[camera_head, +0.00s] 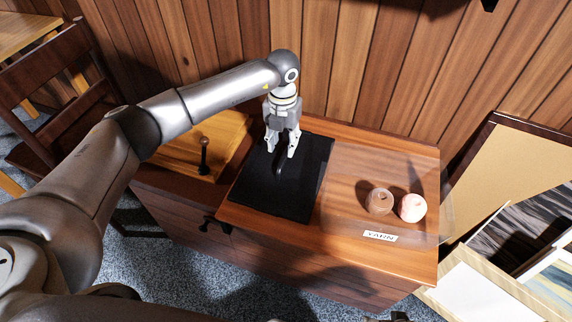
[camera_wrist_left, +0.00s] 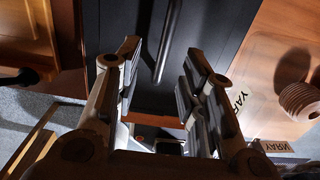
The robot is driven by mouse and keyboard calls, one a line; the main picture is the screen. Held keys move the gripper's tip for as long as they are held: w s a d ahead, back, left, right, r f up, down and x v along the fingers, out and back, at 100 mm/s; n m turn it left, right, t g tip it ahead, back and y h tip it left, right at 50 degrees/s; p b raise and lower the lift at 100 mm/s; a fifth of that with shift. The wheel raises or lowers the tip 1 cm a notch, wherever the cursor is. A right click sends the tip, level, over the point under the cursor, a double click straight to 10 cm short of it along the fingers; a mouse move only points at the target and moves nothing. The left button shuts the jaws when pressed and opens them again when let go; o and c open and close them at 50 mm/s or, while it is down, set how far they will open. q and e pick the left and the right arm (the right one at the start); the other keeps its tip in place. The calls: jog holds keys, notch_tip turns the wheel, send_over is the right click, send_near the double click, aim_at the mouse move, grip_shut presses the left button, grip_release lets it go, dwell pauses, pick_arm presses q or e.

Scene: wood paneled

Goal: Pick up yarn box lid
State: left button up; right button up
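The yarn box lid is a flat black rectangular panel (camera_head: 265,200) with a dark bar handle (camera_head: 280,163), lying on the wooden cabinet left of the clear yarn box (camera_head: 345,215). My left gripper (camera_head: 281,146) points down over the lid, fingers apart and empty, near the handle. In the left wrist view the lid (camera_wrist_left: 215,25) fills the upper middle. The handle (camera_wrist_left: 168,40) lies in line with the gap between the fingers of my left gripper (camera_wrist_left: 162,58). Whether the fingertips reach down beside the handle I cannot tell. My right gripper is not seen.
The clear box with a YARN label (camera_head: 380,236) holds a brownish ball (camera_head: 380,201) and a pink ball (camera_head: 412,208). A wooden panel with a dark knob (camera_head: 204,142) lies left. A dark chair (camera_head: 60,100) stands further left, framed pictures (camera_head: 520,200) lean at right. The wood wall is close behind.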

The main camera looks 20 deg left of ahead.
aim_at(285, 155)
pick_arm(q)
jog(key=shift+w+f, duration=0.1)
jog(key=shift+f, duration=0.8)
jog(key=f, duration=0.3)
jog(key=f+b, duration=0.1)
jog(key=f, duration=0.1)
jog(key=shift+w+d, duration=0.15)
jog(key=shift+d, duration=0.1)
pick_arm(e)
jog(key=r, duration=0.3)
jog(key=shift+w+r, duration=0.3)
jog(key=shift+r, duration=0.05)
pick_arm(q)
grip_shut()
